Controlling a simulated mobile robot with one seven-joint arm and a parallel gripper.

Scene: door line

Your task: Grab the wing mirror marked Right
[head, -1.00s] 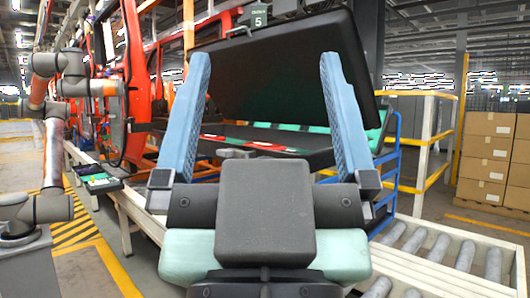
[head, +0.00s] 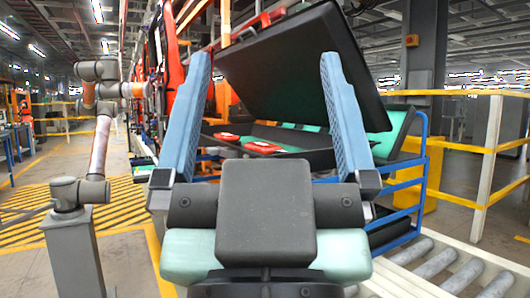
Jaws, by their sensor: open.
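My gripper (head: 265,62) is open in the head view. Its two blue fingers point up and away, with nothing held between them. Beyond and between the fingers is an open dark case (head: 315,160) with a green interior and a raised black lid (head: 290,75). Two small red pieces with pale labels show in it, a left red piece (head: 226,137) and a right red piece (head: 265,147). Their labels are too small to read, so I cannot tell whether either is the wing mirror marked Right. My gripper and wrist hide the near part of the case.
A roller conveyor (head: 430,270) runs at lower right, with a yellow and white railing (head: 490,150) behind. A grey robot arm (head: 98,160) stands at left on striped floor.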

